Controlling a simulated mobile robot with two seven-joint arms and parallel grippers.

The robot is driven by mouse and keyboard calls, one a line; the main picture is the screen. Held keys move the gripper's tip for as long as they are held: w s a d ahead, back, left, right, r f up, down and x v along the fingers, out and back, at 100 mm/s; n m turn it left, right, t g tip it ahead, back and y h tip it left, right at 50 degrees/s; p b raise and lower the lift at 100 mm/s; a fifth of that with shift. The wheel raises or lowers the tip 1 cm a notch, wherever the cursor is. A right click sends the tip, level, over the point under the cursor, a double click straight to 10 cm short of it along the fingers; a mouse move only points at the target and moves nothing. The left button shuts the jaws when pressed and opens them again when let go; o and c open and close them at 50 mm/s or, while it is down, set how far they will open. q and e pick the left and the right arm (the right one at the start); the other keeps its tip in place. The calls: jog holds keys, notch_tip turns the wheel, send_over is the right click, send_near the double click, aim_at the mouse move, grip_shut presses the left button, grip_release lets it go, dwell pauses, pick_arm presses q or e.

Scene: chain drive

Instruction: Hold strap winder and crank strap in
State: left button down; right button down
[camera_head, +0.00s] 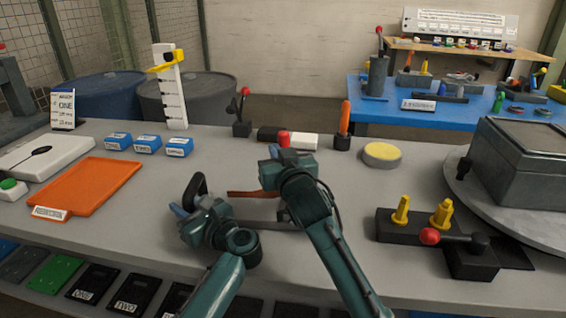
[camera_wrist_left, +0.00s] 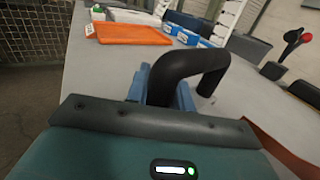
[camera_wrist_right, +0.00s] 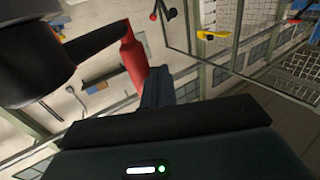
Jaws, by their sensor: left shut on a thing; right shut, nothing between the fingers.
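The strap winder shows its black looped handle (camera_head: 199,184) left of the middle of the table; its body is mostly hidden by my arms. My left gripper (camera_head: 178,209) is shut on this handle, which also fills the middle of the left wrist view (camera_wrist_left: 182,68). A reddish-brown strap (camera_head: 250,194) lies to the right of the handle. A red crank knob (camera_head: 283,138) stands just beyond my right gripper (camera_head: 272,152). In the right wrist view the red knob (camera_wrist_right: 134,58) sits on a dark crank arm (camera_wrist_right: 92,40). The shut right fingers are beside it, with nothing between them; whether they touch cannot be told.
An orange tray (camera_head: 95,185) and blue blocks (camera_head: 147,144) are at the left. A white block (camera_head: 304,141), an orange-handled tool (camera_head: 345,120) and a yellow disc (camera_head: 382,152) stand behind. A black fixture with yellow pegs (camera_head: 400,222) is at the right.

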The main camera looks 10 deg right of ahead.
jog(key=s+d, duration=0.2)
jog(key=s, duration=0.9)
jog(key=shift+s, duration=0.15)
jog(key=shift+a, duration=0.1)
